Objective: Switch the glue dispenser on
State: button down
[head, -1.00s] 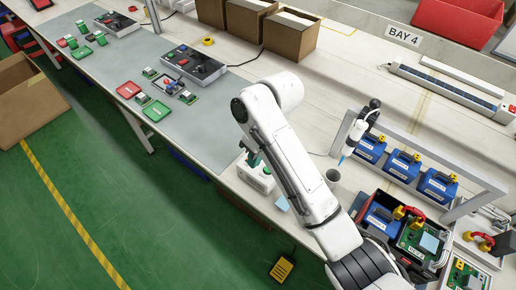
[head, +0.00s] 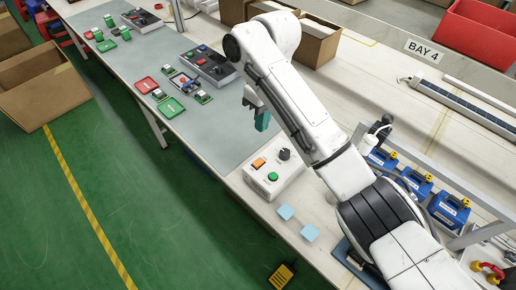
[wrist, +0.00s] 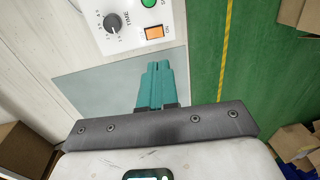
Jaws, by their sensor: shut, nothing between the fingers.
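The glue dispenser's control box (head: 268,187) is a white box near the bench's front edge. It has an orange rocker switch (head: 258,163), a green button (head: 273,176) and a black knob (head: 284,154). The wrist view shows the orange switch (wrist: 154,32) beside "ON" lettering, and the knob (wrist: 113,22) by "TIME". The switch looks bright orange; I cannot tell whether it is lit. My gripper (head: 263,122) has teal fingers, shut and empty. It is apart from the box, above the grey mat beyond it. The fingertips (wrist: 158,66) point towards the switch side in the wrist view.
Two pale blue squares (head: 286,211) lie on the bench in front of the box. A dispensing syringe on a stand (head: 378,136) is partly hidden by my arm. Blue units (head: 449,209) stand at the right. The grey mat (head: 200,125) has bare room near my gripper.

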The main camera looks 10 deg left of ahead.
aim_at(255, 164)
jog(key=f+b, duration=0.1)
jog(key=f, duration=0.3)
jog(key=s+f+b, duration=0.1)
jog(key=f, duration=0.4)
jog(key=a+f+b, duration=0.1)
jog(key=f, duration=0.3)
jog(key=shift+s+a+f+b, duration=0.1)
jog(key=shift+s+f+b, duration=0.15)
jog(key=shift+f+b, duration=0.15)
